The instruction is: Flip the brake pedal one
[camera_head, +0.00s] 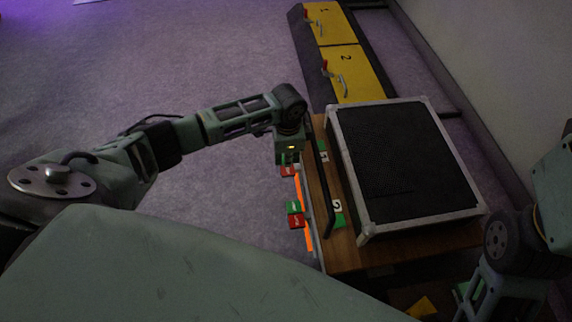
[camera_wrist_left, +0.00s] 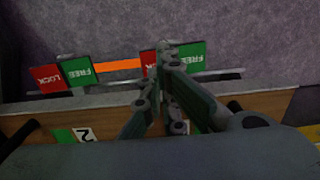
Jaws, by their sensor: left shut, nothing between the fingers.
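Brake pedal one, with a red LOCK pad (camera_head: 288,171) and a green FREE pad, is at the cart's left side near the label 1 (camera_head: 323,152). My left gripper (camera_head: 288,158) is over it and hides part of it. In the left wrist view, the shut, empty fingers (camera_wrist_left: 164,48) are in front of the join between the red LOCK pad (camera_wrist_left: 149,62) and green FREE pad (camera_wrist_left: 192,56). I cannot tell whether they touch. Brake pedal two (camera_head: 295,214) is nearer me, by the label 2 (camera_head: 337,206).
The wooden cart (camera_head: 345,254) carries a black-topped case (camera_head: 395,150) with a metal frame. A dark handle bar (camera_head: 325,190) runs along its left side. Yellow panels (camera_head: 345,72) with red-tipped levers stand beyond. The carpet (camera_head: 190,60) at left is clear.

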